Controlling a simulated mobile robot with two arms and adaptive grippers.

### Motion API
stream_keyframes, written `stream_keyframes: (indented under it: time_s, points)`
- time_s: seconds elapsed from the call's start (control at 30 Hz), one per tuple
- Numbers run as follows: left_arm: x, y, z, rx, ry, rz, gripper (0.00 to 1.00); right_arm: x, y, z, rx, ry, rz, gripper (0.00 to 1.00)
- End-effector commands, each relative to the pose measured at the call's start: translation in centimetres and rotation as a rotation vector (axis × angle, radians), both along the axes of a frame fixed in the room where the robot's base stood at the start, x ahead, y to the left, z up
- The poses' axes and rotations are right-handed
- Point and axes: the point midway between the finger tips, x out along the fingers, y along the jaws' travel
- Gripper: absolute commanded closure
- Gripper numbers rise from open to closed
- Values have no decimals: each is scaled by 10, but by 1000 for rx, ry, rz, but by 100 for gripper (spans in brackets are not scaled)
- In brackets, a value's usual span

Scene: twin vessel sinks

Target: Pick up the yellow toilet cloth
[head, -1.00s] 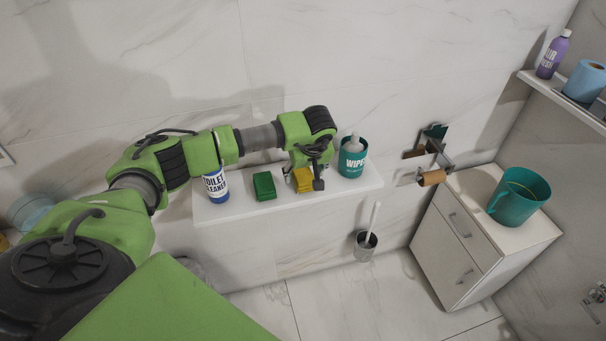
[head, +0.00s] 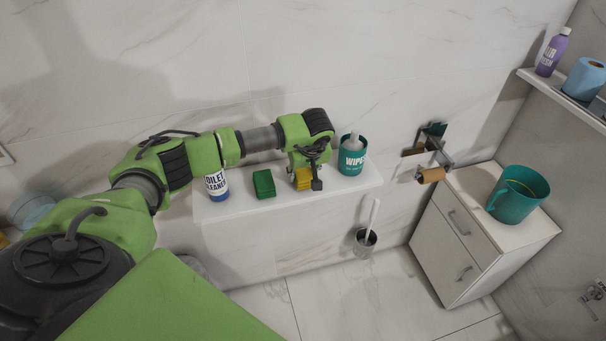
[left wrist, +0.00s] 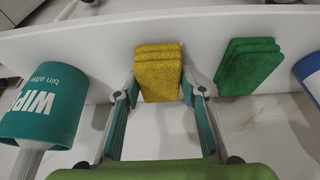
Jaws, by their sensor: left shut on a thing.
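The yellow toilet cloth (head: 303,183) is a folded, thick pad on the white wall ledge (head: 233,205). It shows clearly in the left wrist view (left wrist: 158,72). My left gripper (head: 304,176) is over it from above, with one finger on each side, shut on the cloth. In the left wrist view the fingertips (left wrist: 160,82) press at its two sides. The cloth still appears at ledge level; I cannot tell whether it touches the ledge. My right gripper is not in view.
A green cloth (head: 264,185) lies just left of the yellow one. A toilet cleaner bottle (head: 217,185) stands farther left, and a teal wipes tub (head: 352,160) stands close on the right. A toilet brush holder (head: 365,243) is below the ledge.

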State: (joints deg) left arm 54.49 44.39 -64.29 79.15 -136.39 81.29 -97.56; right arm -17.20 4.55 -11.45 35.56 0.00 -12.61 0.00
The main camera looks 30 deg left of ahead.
Motion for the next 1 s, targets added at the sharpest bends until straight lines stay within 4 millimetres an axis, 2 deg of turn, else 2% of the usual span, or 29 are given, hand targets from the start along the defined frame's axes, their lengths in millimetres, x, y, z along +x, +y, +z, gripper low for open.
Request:
stream_keyframes:
  time_s: [0.13,0.23,0.5,0.8,1.0]
  points:
    - [1,1,12,0,-6,-1,80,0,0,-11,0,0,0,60]
    - [0,1,30,1,-6,-1,80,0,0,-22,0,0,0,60]
    - [-49,2,85,2,-8,-2,80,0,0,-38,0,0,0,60]
    - [-110,4,112,2,-4,-1,80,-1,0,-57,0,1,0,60]
    - [-133,4,123,-1,-2,0,80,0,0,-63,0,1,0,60]
